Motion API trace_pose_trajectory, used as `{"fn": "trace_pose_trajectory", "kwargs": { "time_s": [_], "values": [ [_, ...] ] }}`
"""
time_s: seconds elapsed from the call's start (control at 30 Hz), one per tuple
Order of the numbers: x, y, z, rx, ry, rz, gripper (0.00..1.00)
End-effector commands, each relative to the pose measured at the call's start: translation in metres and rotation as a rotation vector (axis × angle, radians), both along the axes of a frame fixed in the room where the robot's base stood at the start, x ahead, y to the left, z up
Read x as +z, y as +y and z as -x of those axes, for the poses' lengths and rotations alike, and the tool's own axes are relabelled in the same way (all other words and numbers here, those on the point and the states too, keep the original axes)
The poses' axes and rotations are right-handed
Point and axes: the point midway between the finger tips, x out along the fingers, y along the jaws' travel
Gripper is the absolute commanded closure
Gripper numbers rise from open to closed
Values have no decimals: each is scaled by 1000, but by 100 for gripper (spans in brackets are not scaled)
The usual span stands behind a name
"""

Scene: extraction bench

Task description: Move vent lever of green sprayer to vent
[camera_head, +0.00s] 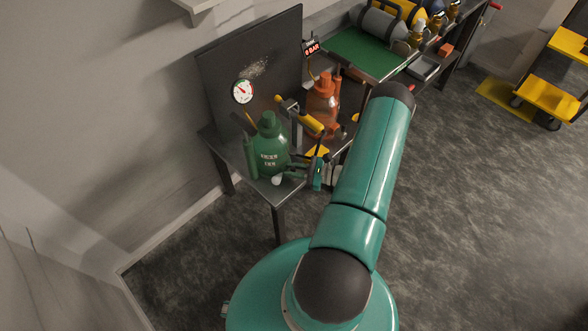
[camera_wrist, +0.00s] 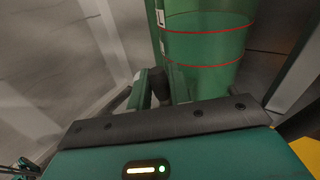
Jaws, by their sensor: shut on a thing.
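The green sprayer (camera_head: 268,150) stands upright near the front of the bench in the head view. In the wrist view its green tank (camera_wrist: 205,45) with red rings fills the top middle. My gripper (camera_head: 301,177) is low at the sprayer's right front side. In the wrist view my gripper (camera_wrist: 161,92) is shut on a dark, stubby part, which looks like the vent lever (camera_wrist: 160,84). The fingers hide much of it, and its exact setting cannot be told. A pale rounded piece (camera_head: 277,180) shows at the sprayer's front foot.
An orange sprayer (camera_head: 321,108) stands behind, to the right. A round gauge (camera_head: 243,91) is on the dark back panel (camera_head: 272,60), with a red-lit display (camera_head: 311,47) at its edge. A green mat (camera_head: 365,52) lies farther along the bench.

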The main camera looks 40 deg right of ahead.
Motion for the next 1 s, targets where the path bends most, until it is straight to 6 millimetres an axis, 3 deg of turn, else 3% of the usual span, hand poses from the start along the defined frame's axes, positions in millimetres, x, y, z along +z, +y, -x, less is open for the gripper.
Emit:
{"fn": "trace_pose_trajectory", "kwargs": {
  "time_s": [1.0],
  "values": [
    [-17, 30, 2, 1, -21, 840, 100]
  ]
}}
